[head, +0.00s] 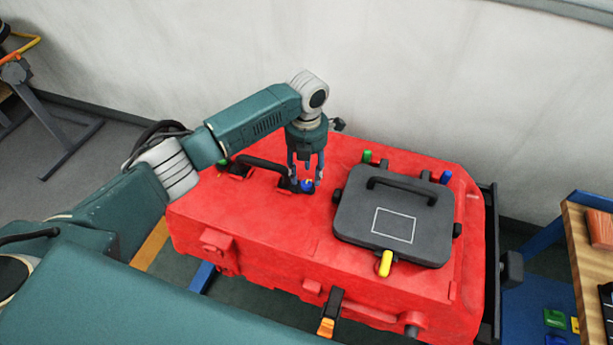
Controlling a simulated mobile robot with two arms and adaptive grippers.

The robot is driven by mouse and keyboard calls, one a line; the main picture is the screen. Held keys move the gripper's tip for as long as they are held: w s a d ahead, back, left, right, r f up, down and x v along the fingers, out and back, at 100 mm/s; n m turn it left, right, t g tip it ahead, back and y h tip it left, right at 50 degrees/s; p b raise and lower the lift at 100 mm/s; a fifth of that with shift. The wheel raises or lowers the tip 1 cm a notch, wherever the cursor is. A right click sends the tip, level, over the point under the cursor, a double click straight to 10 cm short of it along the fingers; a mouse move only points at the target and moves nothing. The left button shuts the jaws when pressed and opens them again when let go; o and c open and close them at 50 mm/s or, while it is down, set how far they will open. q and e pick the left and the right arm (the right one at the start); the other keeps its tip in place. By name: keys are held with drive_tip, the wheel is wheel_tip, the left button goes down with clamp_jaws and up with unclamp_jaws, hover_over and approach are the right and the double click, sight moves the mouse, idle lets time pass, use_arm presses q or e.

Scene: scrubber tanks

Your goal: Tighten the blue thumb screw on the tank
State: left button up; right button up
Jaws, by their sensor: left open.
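The red tank (270,225) lies in the middle of the head view, with a grey lid (350,215) on its right part. A small blue thumb screw (308,185) sits on the tank's top, left of the lid. My left gripper (304,181) points straight down over this screw, with its open fingers on either side of it. Whether the fingers touch the screw cannot be told. Another blue knob (445,177) stands at the lid's back right corner. My right gripper is not in view.
A green knob (367,156) and a yellow knob (385,264) stand beside the lid. A black handle (264,164) lies left of my gripper. A wooden table (590,262) stands at the right edge, and a wall rises behind the tank.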

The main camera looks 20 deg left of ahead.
sight(306, 183)
use_arm(q)
wheel_tip(306, 183, up, 9)
drive_tip(key=shift+r, duration=0.15)
idle(0.6)
